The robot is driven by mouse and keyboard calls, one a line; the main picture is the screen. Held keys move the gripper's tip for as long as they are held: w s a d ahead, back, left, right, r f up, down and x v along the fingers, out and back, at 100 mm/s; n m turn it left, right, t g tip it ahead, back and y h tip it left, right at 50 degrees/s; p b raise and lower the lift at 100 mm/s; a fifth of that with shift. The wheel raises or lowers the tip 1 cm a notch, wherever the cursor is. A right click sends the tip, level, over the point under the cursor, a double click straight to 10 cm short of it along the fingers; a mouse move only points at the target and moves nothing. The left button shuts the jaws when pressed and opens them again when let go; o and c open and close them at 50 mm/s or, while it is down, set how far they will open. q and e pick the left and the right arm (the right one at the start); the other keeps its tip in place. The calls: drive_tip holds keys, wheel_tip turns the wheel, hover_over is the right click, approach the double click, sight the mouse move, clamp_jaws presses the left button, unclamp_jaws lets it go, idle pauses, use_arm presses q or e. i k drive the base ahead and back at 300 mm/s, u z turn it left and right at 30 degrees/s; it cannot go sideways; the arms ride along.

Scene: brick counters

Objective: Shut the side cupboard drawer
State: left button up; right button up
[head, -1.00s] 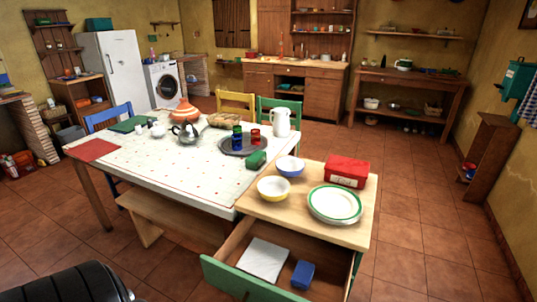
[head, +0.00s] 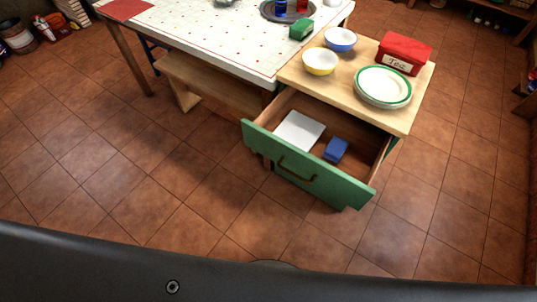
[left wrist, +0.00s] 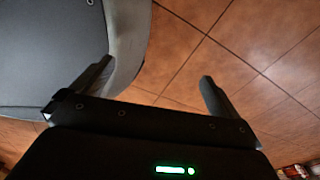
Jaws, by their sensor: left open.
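The side cupboard (head: 408,119) has a light wooden top and stands at the right of the head view. Its drawer (head: 300,166) is pulled well out, with a green front and a dark curved handle (head: 296,169). A white flat item (head: 299,131) and a blue box (head: 336,150) lie inside it. My left gripper (left wrist: 155,78) shows only in the left wrist view, with its two fingers wide apart and nothing between them. It is above the tiled floor beside a dark part of my body, away from the drawer. My right gripper is in neither current view.
On the cupboard top are a yellow bowl (head: 320,62), a blue bowl (head: 340,39), stacked plates (head: 383,87) and a red tin (head: 403,53). A white-topped table (head: 215,43) and a wooden bench (head: 213,88) stand to the left. The floor (head: 160,170) before the drawer is clear.

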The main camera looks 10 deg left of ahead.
sight(349, 180)
drive_tip(key=z, duration=2.7)
drive_tip(key=k, duration=0.65)
drive_tip(key=u, duration=1.9)
